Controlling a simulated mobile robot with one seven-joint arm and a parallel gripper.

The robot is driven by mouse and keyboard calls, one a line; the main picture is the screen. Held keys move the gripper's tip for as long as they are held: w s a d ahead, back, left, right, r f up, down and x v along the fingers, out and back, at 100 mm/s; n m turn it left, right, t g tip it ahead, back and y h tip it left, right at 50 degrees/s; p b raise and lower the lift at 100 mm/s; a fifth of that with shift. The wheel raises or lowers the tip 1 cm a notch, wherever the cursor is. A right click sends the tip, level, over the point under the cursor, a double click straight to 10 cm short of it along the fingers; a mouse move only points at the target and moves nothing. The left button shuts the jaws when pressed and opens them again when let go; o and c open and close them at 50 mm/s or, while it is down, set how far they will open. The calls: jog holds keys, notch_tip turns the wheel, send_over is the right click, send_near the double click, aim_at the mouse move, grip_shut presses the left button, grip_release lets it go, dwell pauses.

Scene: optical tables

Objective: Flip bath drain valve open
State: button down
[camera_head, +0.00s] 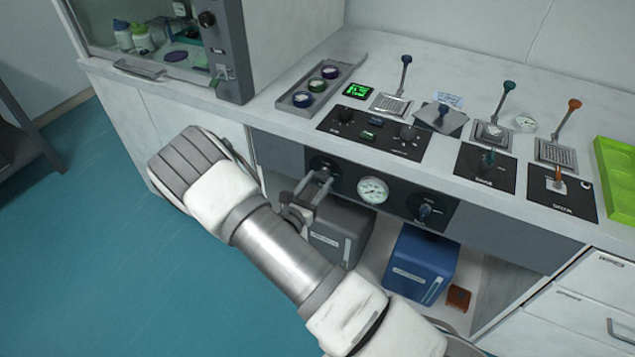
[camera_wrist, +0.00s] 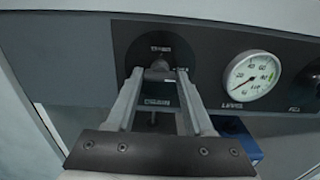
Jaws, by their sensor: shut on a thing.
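The bath drain valve sits on a dark plate (camera_head: 318,157) at the left of the front panel, below the bench top. In the wrist view its small grey handle (camera_wrist: 158,67) stands out from a round dark plate with a "DRAIN" label below it. My gripper (camera_head: 318,182) reaches the valve from the front. Its two fingers (camera_wrist: 157,76) lie on either side of the handle and are shut on it. The fingers hide part of the valve in the head view, so its exact angle is hard to tell.
A round level gauge (camera_head: 373,190) and another knob (camera_head: 425,212) are to the right on the same panel. A grey box (camera_head: 338,235) and a blue box (camera_head: 420,265) stand in the bay below. Several upright levers stand on the bench top.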

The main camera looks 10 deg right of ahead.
jog(key=shift+c, duration=1.4)
grip_release()
jog(key=p+v, duration=0.1)
jog(key=v, duration=1.6)
jog(key=shift+s+p, duration=0.2)
jog(key=shift+p, duration=0.1)
jog(key=shift+a, duration=0.1)
